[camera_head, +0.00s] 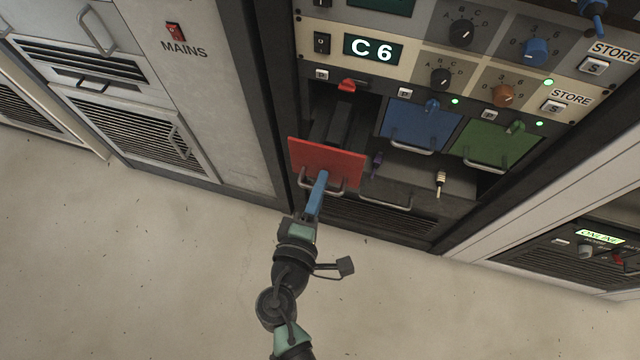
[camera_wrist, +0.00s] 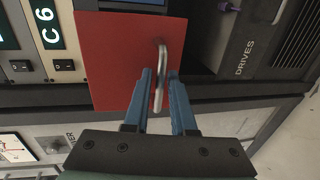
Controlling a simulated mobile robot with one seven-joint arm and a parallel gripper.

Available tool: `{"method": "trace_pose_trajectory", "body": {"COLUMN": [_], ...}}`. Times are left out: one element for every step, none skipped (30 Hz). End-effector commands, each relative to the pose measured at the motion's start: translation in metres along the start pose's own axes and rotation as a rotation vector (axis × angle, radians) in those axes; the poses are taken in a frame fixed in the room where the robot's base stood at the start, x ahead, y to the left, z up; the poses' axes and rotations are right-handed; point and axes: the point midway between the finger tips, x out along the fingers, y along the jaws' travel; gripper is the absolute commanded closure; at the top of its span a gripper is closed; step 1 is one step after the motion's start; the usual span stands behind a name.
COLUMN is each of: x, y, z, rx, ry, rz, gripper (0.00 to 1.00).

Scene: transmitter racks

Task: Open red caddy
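The red caddy (camera_head: 327,160) stands out from the rack in the head view, its red front well forward of the blue and green fronts. A dark body shows behind it. Its red front (camera_wrist: 115,60) also fills much of the wrist view. Its metal handle (camera_wrist: 160,75) lies between the two blue fingers of my gripper (camera_wrist: 160,80). Thin gaps seem to show between handle and fingers, so the gripper looks slightly open around it. In the head view my gripper (camera_head: 321,178) meets the handle, and the fingers overlap, hiding the contact.
A blue caddy (camera_head: 415,126) and a green caddy (camera_head: 492,145) sit to the right. A red latch-like knob (camera_head: 347,86) is above the red caddy. The display (camera_head: 373,49) reads C6. A drawer handle (camera_head: 386,203) is lower right. The floor (camera_head: 140,260) in front is clear.

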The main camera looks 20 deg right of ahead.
Motion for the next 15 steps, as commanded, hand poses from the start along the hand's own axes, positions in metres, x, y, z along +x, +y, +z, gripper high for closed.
{"method": "trace_pose_trajectory", "body": {"x": [0.0, 0.0, -0.002, -0.003, -0.006, -0.01, -0.014, -0.019, -0.027, -0.033, -0.04, -0.049, -0.057, -0.063, -0.073], "y": [0.0, 0.0, 0.0, 0.0, 0.0, 0.0, 0.0, 0.0, 0.0, 0.0, -0.001, 0.0, 0.0, -0.001, -0.001], "z": [0.0, 0.0, 0.0, 0.0, 0.0, 0.0, 0.0, 0.0, 0.0, 0.0, 0.0, 0.0, 0.0, 0.0, 0.0], "rx": [0.0, 0.0, 0.0, -0.001, -0.001, -0.002, -0.002, -0.002, -0.002, -0.001, -0.002, -0.002, -0.002, -0.002, -0.002], "ry": [0.0, 0.0, 0.0, 0.001, 0.001, 0.001, 0.001, 0.002, 0.002, 0.002, 0.003, 0.003, 0.002, 0.003, 0.003], "rz": [0.0, 0.0, 0.0, 0.0, 0.0, 0.0, 0.0, -0.001, -0.002, -0.002, -0.003, -0.002, -0.003, -0.003, -0.003], "gripper": [0.76, 0.76, 0.76, 0.76, 0.76, 0.76, 0.76, 0.76, 0.76, 0.76, 0.76, 0.76, 0.76, 0.76, 0.76]}}
